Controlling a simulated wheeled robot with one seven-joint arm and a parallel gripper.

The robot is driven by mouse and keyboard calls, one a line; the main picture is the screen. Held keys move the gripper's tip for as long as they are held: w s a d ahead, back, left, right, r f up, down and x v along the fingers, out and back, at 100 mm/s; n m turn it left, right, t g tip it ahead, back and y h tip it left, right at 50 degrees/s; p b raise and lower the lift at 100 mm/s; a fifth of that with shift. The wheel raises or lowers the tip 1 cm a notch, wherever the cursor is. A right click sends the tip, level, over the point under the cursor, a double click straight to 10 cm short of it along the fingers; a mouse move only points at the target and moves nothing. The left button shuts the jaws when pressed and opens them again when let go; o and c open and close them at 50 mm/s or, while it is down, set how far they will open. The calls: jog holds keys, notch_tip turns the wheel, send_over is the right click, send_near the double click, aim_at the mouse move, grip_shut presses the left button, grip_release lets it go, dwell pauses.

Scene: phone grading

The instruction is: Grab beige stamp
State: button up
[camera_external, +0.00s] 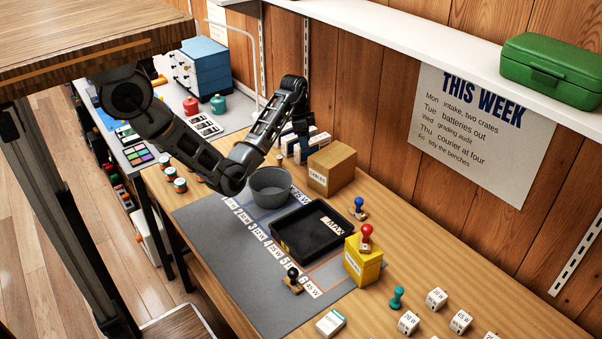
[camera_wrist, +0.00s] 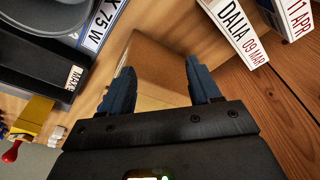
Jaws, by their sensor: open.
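I cannot make out a beige stamp in either view. The stamps I see in the external view are one with a blue handle (camera_external: 359,207), one with a red handle (camera_external: 366,238) on a yellow box, one with a black handle (camera_external: 293,276) and a teal one (camera_external: 397,298). My gripper (camera_external: 302,146) hangs at the back of the bench, behind and left of a cardboard box (camera_external: 333,170). In the wrist view my gripper (camera_wrist: 163,85) is open with nothing held. The cardboard box (camera_wrist: 155,62) lies beyond and between its fingers.
White labelled boxes (camera_wrist: 238,32) stand close beside the cardboard box. A grey bucket (camera_external: 270,188), a black tray (camera_external: 303,240) and the yellow box (camera_external: 359,267) stand on the bench. The wooden wall and a shelf (camera_external: 440,45) bound the back.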

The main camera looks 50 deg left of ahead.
aim_at(280, 157)
jog(key=s+a+f+n, duration=0.1)
jog(key=a+f, duration=0.1)
jog(key=a, duration=0.1)
jog(key=s+a+f+n+g, duration=0.1)
jog(key=a+f, duration=0.1)
jog(key=a, duration=0.1)
jog(key=s+a+f+n+y, duration=0.1)
jog(key=a+f, duration=0.1)
jog(key=a, duration=0.1)
jog(key=shift+s+a+g, duration=0.1)
jog(key=shift+s+g, duration=0.2)
jog(key=shift+s+a+f+p, duration=0.1)
jog(key=shift+f+p, duration=0.05)
jog(key=shift+f, duration=1)
jog(key=shift+s+a+f+p, duration=0.1)
jog(key=shift+s+f, duration=0.05)
jog(key=shift+f, duration=1.05)
jog(key=shift+s+a+f+p, duration=0.1)
jog(key=shift+f+p, duration=0.05)
jog(key=shift+f, duration=1)
jog(key=shift+c, duration=0.2)
jog(key=c, duration=1)
jog(key=shift+o, duration=0.2)
jog(key=shift+r, duration=0.1)
